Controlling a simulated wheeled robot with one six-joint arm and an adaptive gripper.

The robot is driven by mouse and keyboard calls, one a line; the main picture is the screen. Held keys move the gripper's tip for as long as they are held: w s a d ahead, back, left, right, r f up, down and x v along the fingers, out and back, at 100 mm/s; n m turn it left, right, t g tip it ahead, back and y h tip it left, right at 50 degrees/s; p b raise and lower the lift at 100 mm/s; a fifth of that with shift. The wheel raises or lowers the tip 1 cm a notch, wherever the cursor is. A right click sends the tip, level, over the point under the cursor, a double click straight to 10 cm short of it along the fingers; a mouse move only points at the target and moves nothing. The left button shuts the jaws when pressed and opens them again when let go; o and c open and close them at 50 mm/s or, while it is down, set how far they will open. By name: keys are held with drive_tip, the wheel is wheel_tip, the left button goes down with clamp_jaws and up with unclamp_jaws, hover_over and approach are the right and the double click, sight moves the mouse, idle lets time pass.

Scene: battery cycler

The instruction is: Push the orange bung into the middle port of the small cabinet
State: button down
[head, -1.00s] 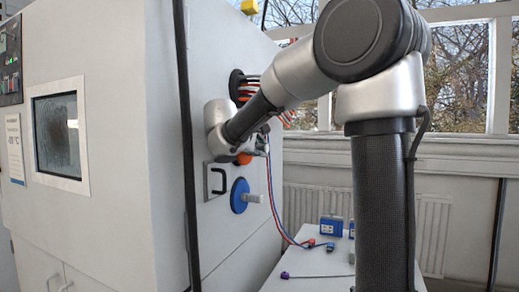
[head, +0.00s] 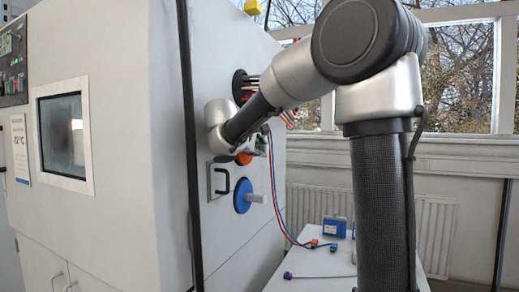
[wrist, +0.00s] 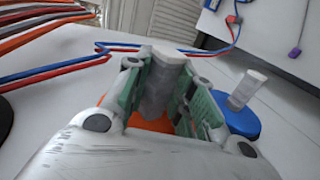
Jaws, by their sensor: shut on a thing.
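The orange bung (head: 244,158) is at the side wall of the small cabinet (head: 225,120), between the cable port above and a blue bung (head: 242,196) below. In the wrist view its orange body (wrist: 150,123) shows partly between my fingers, and its pale grey handle (wrist: 160,85) stands between the green pads. My gripper (head: 260,145) is shut on that handle. The middle port is hidden behind the bung and my gripper. I cannot tell how deep the bung sits.
Red, white and blue cables (head: 248,90) leave the upper port and hang past my gripper. A metal plate with a black handle (head: 220,181) is left of the blue bung. The blue bung's grey handle (wrist: 245,90) sticks out close to my fingers. A white table (head: 305,270) holds blue boxes.

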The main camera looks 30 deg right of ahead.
drive_tip(key=shift+w+a, duration=0.2)
drive_tip(key=shift+w, duration=0.1)
drive_tip(key=c, duration=1.1)
unclamp_jaws()
drive_tip(key=shift+o, duration=0.2)
drive_tip(key=o, duration=1.1)
drive_tip(key=shift+c, duration=0.2)
drive_tip(key=v, duration=1.1)
drive_tip(key=shift+d+r, duration=0.1)
